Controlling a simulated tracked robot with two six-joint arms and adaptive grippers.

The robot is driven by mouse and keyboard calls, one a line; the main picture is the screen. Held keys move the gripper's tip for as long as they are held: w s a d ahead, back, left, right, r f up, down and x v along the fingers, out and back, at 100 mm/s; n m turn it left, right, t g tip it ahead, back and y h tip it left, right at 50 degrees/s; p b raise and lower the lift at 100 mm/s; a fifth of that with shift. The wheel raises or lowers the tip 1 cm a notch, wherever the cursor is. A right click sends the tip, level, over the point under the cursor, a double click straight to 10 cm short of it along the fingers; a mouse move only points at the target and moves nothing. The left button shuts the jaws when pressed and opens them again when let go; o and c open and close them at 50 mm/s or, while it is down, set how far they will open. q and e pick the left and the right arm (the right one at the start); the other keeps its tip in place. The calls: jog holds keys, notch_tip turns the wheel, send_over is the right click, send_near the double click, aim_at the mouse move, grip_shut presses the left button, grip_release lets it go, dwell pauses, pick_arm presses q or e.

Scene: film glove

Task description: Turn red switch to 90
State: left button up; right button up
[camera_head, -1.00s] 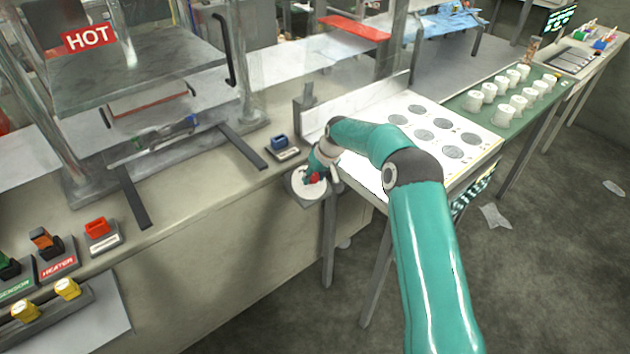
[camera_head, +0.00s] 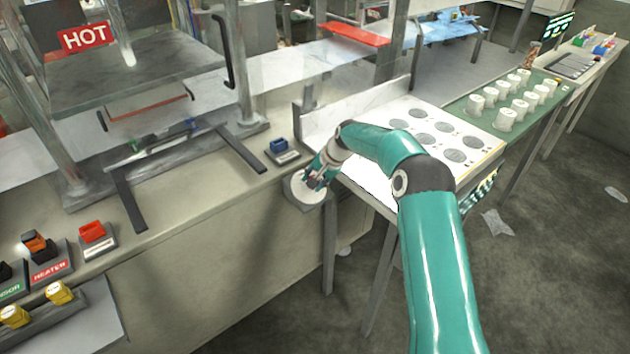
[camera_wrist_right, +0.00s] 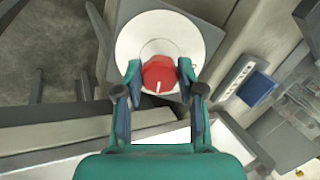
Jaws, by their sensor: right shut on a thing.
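The red switch (camera_wrist_right: 159,75) is a red knob with a white pointer line, on a white round dial plate in the right wrist view. Its pointer line aims toward the bottom of that view, toward my wrist. My right gripper (camera_wrist_right: 160,72) has one finger on each side of the knob and is shut on it. In the head view the white dial (camera_head: 306,187) sits on a grey bracket at the counter's corner, and my right gripper (camera_head: 318,178) is over it and hides the knob. My left gripper is not in view.
A blue switch (camera_head: 279,145) stands on the counter close to the dial. A red switch (camera_head: 92,232) and a heater switch (camera_head: 36,241) are at the left. A white table (camera_head: 375,178) with round grey spots is right beside the dial.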

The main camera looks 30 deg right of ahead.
jog(key=shift+m, duration=1)
jog(key=o, duration=1.1)
jog(key=shift+o, duration=0.2)
jog(key=shift+r, duration=0.1)
jog(key=v, duration=1.1)
jog(key=shift+s+r, duration=0.25)
